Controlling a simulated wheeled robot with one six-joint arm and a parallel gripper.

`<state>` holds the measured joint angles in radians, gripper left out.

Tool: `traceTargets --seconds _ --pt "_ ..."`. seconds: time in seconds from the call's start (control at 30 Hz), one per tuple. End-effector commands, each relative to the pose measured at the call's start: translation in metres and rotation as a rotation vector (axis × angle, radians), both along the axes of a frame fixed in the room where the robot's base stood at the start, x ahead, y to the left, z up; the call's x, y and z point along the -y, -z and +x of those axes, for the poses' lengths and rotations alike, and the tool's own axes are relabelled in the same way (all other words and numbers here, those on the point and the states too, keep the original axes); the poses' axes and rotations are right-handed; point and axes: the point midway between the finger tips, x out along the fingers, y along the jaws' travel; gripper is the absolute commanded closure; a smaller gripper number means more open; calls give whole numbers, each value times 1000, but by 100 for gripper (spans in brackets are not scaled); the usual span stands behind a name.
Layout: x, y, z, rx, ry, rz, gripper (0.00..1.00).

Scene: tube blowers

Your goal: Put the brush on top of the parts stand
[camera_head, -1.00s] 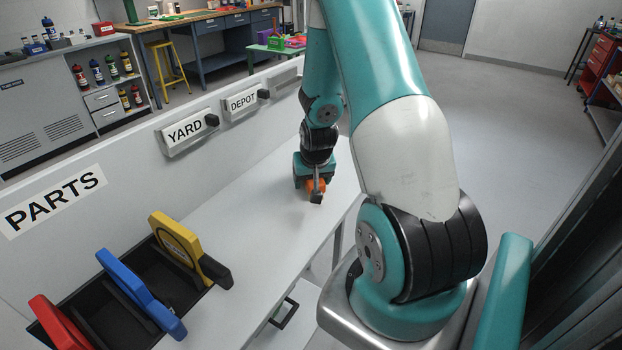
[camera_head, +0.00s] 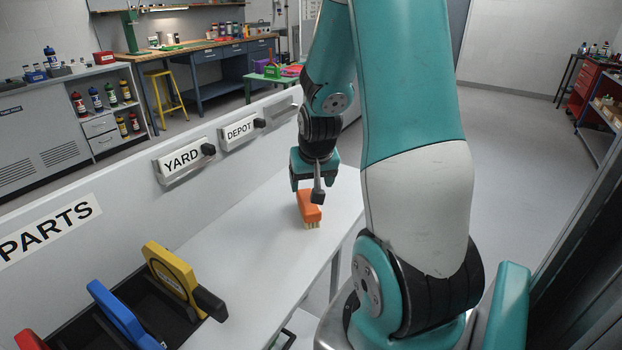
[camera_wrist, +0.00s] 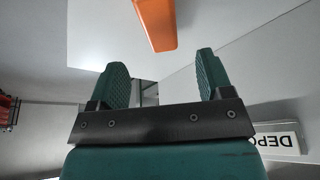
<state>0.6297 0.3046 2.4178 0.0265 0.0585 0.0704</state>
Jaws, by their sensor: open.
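The orange brush (camera_head: 309,205) lies on the white bench top with its pale bristles down. In the wrist view the orange brush (camera_wrist: 157,22) shows beyond the fingertips, between their lines. My gripper (camera_head: 306,188) is open and empty, just above and behind the brush; the wrist view shows its two green fingers (camera_wrist: 161,65) apart with nothing between them. A black holder (camera_head: 178,322) sits at the lower left below the PARTS sign (camera_head: 45,230); no separate parts stand is clear. It holds a yellow (camera_head: 170,270), a blue (camera_head: 120,315) and a red piece (camera_head: 30,340).
The bench back panel carries YARD (camera_head: 182,160) and DEPOT (camera_head: 240,131) signs with black knobs. The bench top between the holder and the brush is clear. Floor lies open beyond the right edge.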

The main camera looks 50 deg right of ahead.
Motion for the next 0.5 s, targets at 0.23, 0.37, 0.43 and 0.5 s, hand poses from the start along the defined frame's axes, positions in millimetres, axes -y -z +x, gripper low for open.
traceTargets --seconds 0.23,0.37,0.43,0.5 --pt "-5 -9 -1 1 -7 3 27" --pt "-47 -23 14 10 -125 43 27" --pt "-96 -39 24 15 -266 91 27" --pt "-159 -58 23 9 -450 150 27"
